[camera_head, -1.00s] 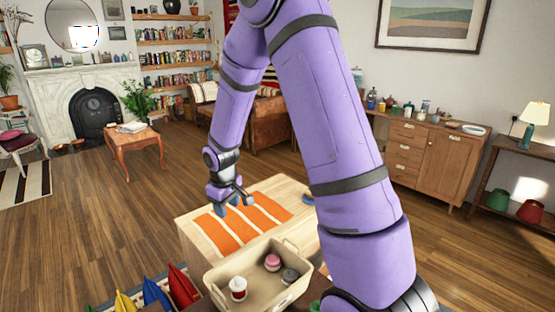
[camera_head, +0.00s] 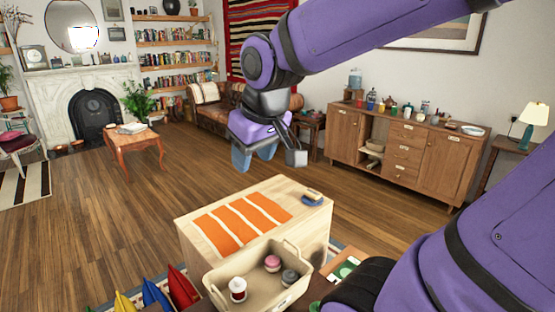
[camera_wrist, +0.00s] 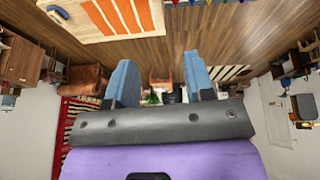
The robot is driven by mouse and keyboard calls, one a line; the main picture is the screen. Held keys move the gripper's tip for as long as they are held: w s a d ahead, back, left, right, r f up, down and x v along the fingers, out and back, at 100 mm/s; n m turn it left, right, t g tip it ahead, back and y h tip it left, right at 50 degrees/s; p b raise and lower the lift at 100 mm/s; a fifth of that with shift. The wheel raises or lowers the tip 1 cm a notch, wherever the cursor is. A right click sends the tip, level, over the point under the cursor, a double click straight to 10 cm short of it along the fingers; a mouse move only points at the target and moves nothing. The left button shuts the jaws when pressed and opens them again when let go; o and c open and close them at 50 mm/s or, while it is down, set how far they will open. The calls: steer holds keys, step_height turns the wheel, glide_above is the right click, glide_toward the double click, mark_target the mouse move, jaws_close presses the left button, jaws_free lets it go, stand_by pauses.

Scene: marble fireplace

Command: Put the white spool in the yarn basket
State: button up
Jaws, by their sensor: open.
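The yarn basket (camera_head: 240,259) is a cream bin with handles at the bottom centre of the head view. The white spool (camera_head: 238,289), with a reddish band, stands inside it near its left end. A pink spool (camera_head: 272,263) and a grey spool (camera_head: 289,277) are also inside. My gripper (camera_head: 254,162) is raised in the air, above and beyond the wooden chest and well away from the basket. In the wrist view its two blue fingers (camera_wrist: 160,80) are spread apart with nothing between them. The basket is not in the wrist view.
A wooden chest (camera_head: 205,260) with an orange striped cloth (camera_head: 240,222) stands behind the basket. A blue object (camera_head: 313,200) lies on its right end. Coloured folded pieces (camera_head: 157,293) are left of the basket.

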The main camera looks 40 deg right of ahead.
steer(key=s+a+r, duration=0.1)
steer(key=s, duration=0.7)
steer(key=shift+r+t+y, duration=0.3)
steer(key=shift+r+t, duration=0.1)
